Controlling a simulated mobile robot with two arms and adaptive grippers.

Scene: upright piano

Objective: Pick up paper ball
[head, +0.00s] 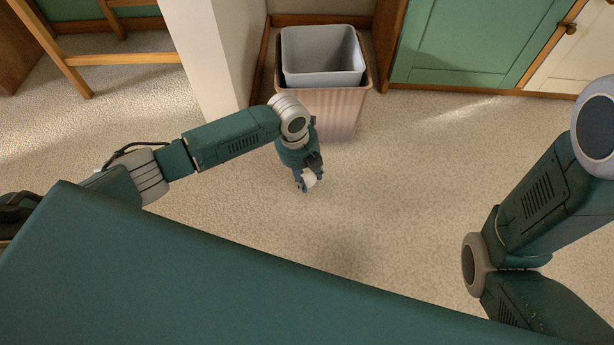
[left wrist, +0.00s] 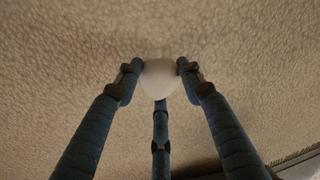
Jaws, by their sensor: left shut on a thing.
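The paper ball (head: 309,179) is small, white and round. My left gripper (head: 307,183) is shut on it, in front of the bin in the head view. In the left wrist view the ball (left wrist: 160,80) sits between the fingertips of the left gripper (left wrist: 160,82), with a finger on each side and one below it. The carpet shows behind it; how high the ball is above the floor I cannot tell. My right arm is at the right of the head view, but its gripper is out of view.
A bin with a grey liner (head: 322,57) and ribbed pinkish outside (head: 335,108) stands behind my left gripper. A white wall post (head: 213,50) is left of it. Green cabinets (head: 465,40) are at the back right, a wooden chair (head: 75,62) at the left. The middle carpet (head: 400,170) is clear.

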